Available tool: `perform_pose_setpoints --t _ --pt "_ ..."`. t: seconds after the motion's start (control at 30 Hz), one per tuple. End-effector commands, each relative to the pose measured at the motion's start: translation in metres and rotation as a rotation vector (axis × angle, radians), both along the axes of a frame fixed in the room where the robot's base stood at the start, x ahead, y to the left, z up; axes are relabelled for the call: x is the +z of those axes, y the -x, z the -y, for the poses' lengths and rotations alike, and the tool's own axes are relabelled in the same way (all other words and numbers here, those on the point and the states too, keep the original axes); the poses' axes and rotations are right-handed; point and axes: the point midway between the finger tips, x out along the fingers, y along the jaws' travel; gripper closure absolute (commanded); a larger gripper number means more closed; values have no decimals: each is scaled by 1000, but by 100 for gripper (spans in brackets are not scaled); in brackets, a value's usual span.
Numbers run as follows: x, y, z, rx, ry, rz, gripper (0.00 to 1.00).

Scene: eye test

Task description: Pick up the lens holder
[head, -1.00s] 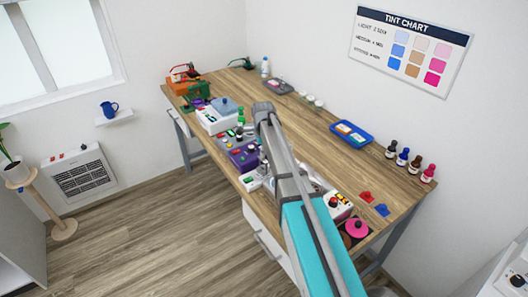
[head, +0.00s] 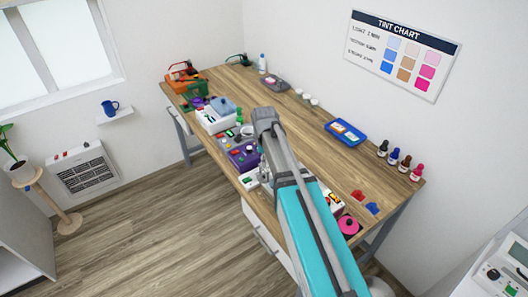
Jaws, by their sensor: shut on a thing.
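I cannot pick out the lens holder in the head view; nothing in sight is clearly it. My arm reaches from the lower right over the front of the wooden workbench (head: 300,130). My gripper is hidden behind my own arm, so its fingers and anything between them do not show. Close to the arm on the bench are a purple box (head: 240,155) with small coloured items and a white device (head: 332,201) partly covered by the arm.
A white box with a blue top (head: 215,115) and orange and green items (head: 185,78) stand at the far left. The bench's middle is clear.

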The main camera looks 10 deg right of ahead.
Motion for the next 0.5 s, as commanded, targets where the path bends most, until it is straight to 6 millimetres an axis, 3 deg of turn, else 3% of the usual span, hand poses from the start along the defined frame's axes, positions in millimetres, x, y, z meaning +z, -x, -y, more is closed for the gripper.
perform_pose_setpoints --t 0.13,0.5 --pt "5 10 -1 0 0 0 100" --pt "5 11 -1 0 0 0 100"
